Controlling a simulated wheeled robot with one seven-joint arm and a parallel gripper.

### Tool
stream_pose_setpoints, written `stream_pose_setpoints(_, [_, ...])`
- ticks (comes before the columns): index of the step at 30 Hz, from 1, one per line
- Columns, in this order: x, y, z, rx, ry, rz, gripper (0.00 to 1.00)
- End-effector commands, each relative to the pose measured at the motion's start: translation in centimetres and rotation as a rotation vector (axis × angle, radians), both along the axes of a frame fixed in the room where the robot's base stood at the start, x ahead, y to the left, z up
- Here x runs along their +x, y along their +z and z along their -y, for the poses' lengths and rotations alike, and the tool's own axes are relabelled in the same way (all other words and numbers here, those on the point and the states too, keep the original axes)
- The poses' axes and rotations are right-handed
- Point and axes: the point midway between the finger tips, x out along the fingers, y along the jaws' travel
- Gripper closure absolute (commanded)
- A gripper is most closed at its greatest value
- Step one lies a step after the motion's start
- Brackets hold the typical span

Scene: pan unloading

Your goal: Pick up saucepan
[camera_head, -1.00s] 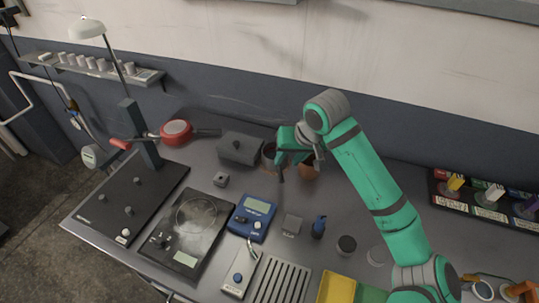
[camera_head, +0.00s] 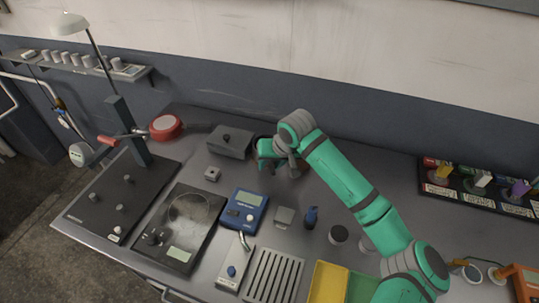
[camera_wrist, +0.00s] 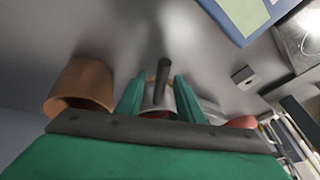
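In the wrist view a saucepan's dark handle (camera_wrist: 163,72) rises between my two green fingers. My gripper (camera_wrist: 160,82) is open, with one finger on each side of the handle and visible gaps. In the head view my gripper (camera_head: 278,158) is low over the back of the bench, right of a grey lidded box, and hides the saucepan there.
A brown pot (camera_wrist: 80,86) stands close beside my gripper. A grey lidded box (camera_head: 229,143) and a red pan (camera_head: 165,127) stand along the back. A lamp stands at left.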

Motion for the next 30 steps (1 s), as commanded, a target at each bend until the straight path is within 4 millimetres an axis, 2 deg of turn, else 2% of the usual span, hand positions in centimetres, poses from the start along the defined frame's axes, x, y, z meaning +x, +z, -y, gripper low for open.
stream_pose_setpoints(5, [0.0,0.0,0.0,0.0,0.0,0.0,0.66])
stream_pose_setpoints(6, [0.0,0.0,0.0,0.0,0.001,0.0,0.71])
stream_pose_setpoints(10, [0.0,0.0,-0.1,0.001,0.001,0.0,1.0])
stream_pose_setpoints(23, [0.0,0.3,-0.2,0.0,0.003,0.001,1.0])
stream_pose_setpoints(30, [0.1,2.8,-0.3,0.002,0.004,0.004,1.0])
